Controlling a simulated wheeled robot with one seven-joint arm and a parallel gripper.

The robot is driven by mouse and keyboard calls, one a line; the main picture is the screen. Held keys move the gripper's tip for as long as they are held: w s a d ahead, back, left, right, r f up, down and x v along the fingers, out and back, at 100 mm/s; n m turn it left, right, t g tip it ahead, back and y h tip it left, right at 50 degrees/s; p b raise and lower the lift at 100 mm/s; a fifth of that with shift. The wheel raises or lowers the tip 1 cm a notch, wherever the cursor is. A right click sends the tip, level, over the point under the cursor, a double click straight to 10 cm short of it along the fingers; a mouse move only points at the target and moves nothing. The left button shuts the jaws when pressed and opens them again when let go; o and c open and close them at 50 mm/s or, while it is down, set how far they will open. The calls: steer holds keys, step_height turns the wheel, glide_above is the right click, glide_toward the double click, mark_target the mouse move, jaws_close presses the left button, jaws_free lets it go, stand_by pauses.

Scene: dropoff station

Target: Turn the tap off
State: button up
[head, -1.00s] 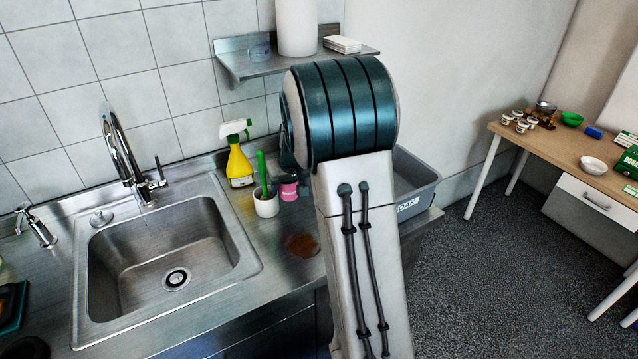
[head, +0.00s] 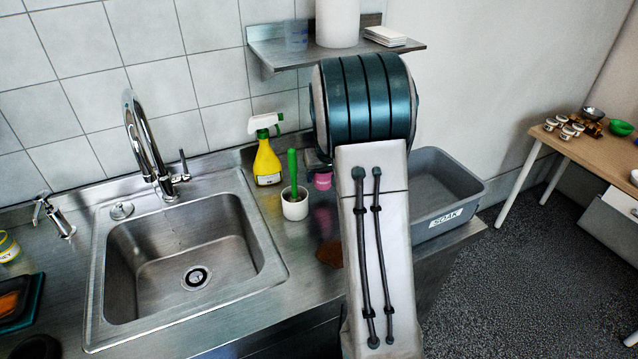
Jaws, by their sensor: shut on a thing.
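The tap (head: 146,140) is a chrome gooseneck at the back of the sink (head: 188,255). Its small lever (head: 184,164) stands upright on the right of the base. I can make out no clear water stream below the spout; the basin and drain look bare. My arm rises in front of the counter, right of the sink, and its big teal joint hides what is behind it. My gripper's fingers do not show. A dark part beside the joint sits just above a small pink thing (head: 322,180); I cannot tell whether they touch.
A yellow spray bottle (head: 267,160) and a white cup with a green-handled brush (head: 295,205) stand between the sink and my arm.

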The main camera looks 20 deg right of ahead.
mark_target(321, 183)
steer(key=shift+w+a+f, duration=0.1)
steer(key=shift+a+f, duration=0.05)
steer(key=shift+f, duration=0.7)
steer(key=shift+a+f, duration=0.1)
steer(key=shift+f, duration=0.75)
steer(key=shift+f, duration=0.25)
steer(key=o, duration=1)
steer(key=shift+r, duration=0.1)
steer(key=shift+c, duration=0.2)
